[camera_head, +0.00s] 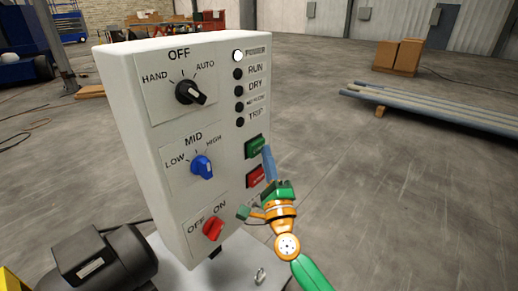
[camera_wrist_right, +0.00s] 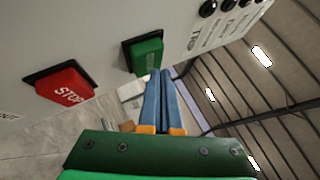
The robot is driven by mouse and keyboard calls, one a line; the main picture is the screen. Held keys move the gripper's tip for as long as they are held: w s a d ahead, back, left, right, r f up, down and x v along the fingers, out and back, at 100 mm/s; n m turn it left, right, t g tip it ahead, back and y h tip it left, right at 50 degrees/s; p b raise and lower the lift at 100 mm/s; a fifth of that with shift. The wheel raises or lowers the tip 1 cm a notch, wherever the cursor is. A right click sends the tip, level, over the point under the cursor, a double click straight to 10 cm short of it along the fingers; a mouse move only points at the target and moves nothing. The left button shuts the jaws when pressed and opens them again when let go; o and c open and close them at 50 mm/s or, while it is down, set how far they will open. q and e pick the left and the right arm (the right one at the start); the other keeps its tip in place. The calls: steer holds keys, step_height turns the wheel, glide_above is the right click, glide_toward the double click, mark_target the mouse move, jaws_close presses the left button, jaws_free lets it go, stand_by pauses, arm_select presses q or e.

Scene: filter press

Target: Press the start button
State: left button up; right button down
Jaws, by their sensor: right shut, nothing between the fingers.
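The white control box (camera_head: 150,140) carries a green button (camera_head: 256,146) on its right side, above a red button (camera_head: 255,176). The right wrist view shows the green button (camera_wrist_right: 147,55) too, with the red button (camera_wrist_right: 65,85) marked STOP left of it. The green button's lettering is too faint to read. My right gripper (camera_head: 267,151) has its slim blue fingers together and empty. Their tips (camera_wrist_right: 160,72) are close beside the green button's right edge. I cannot tell whether they touch it. My left gripper is out of view.
The box also has a black HAND/OFF/AUTO knob (camera_head: 190,92), a blue speed knob (camera_head: 202,166) and a red OFF/ON knob (camera_head: 213,228). The top lamp (camera_head: 238,56) is white; the lamps below are dark. A dark motor (camera_head: 100,265) sits lower left.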

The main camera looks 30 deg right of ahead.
steer(key=shift+w+a, duration=0.25)
steer(key=shift+w, duration=0.35)
stand_by(1.1)
steer(key=shift+s+d, duration=0.1)
steer(key=shift+s, duration=0.05)
steer(key=shift+s+d, duration=0.25)
steer(key=shift+s, duration=0.45)
steer(key=s, duration=0.1)
steer(key=s+d, duration=0.1)
steer(key=s, duration=0.1)
steer(key=s+d+p, duration=0.1)
steer(key=shift+s, duration=0.35)
stand_by(0.4)
